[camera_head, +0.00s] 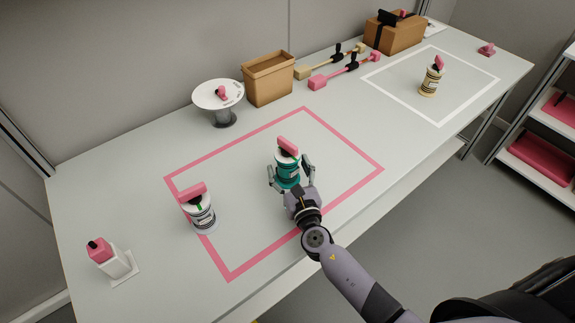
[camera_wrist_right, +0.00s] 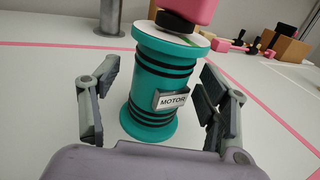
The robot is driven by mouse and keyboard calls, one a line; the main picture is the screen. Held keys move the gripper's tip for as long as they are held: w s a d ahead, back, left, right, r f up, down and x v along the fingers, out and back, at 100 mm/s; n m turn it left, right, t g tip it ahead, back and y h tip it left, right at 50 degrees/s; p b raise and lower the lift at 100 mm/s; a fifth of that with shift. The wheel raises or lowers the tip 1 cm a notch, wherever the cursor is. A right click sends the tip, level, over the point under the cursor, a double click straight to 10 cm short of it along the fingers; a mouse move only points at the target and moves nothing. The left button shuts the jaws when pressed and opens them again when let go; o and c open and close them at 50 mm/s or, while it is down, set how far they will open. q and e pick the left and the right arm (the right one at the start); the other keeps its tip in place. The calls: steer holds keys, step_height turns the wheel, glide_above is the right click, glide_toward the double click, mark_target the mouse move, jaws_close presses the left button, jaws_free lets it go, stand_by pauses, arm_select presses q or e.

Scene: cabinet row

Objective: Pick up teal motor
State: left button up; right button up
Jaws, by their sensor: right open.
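The teal motor (camera_head: 287,172) stands upright on the table inside the pink outline. It is a spool-shaped body with dark bands, a "MOTOR" label and a pink piece on top. In the right wrist view the motor (camera_wrist_right: 156,85) stands between the two fingers, with a gap visible on each side. My right gripper (camera_head: 291,178) is open, its fingers on either side of the motor at body height. The pink top is cut off by the upper edge of the wrist view. My left gripper is not in view.
A white motor with pink top (camera_head: 201,212) stands at the outline's left edge. A cream one (camera_head: 431,79) stands in the white outline. A pink-topped white block (camera_head: 110,258) is at front left. A round stand (camera_head: 219,97), cardboard box (camera_head: 268,80) and mallet-like tools (camera_head: 345,71) line the back.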

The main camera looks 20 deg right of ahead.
steer(key=shift+w, duration=0.9)
steer(key=shift+s, duration=0.1)
steer(key=shift+c, duration=0.2)
steer(key=shift+r, duration=0.1)
jaws_close()
